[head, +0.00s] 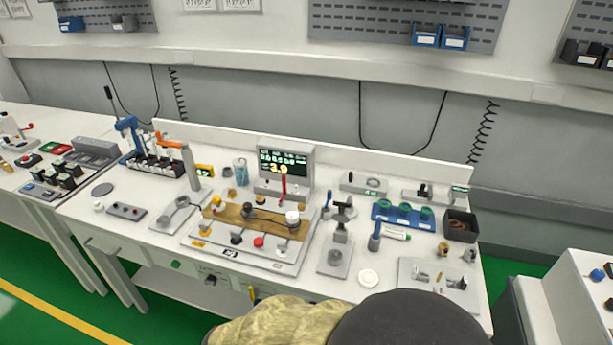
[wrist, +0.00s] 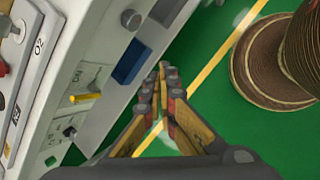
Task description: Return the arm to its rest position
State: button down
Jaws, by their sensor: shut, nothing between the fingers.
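My gripper (wrist: 162,88) shows in the wrist view with its two fingers together at the tips and nothing held. It points down over the green floor, beside the front of the white workbench. In the head view the fingers are not in view. Part of my arm, with a yellowish sleeve and a dark rounded cover, fills the bottom middle of that view, in front of the bench edge.
The white workbench (head: 130,222) carries a board with a display (head: 285,160), a pipette rack (head: 155,163), a blue tray (head: 402,216) and a black bin (head: 460,225). Green floor (wrist: 215,95) is open in front. A brown ribbed round object (wrist: 280,60) stands at right.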

jog(key=s+d+r+m+y, duration=0.1)
jog(key=s+d+r+m, duration=0.1)
jog(key=d+r+m, duration=0.5)
jog(key=s+d+r+m+y, duration=0.1)
jog(key=s+d+r+m, duration=0.2)
jog(key=d+r+m, duration=0.4)
jog(key=s+d+r+m+y, duration=0.1)
jog(key=s+d+r+m, duration=0.2)
jog(key=d+r+m, duration=0.5)
jog(key=d+r, duration=0.4)
jog(key=r, duration=0.1)
jog(key=shift+s+d, duration=0.2)
jog(key=shift+s, duration=0.05)
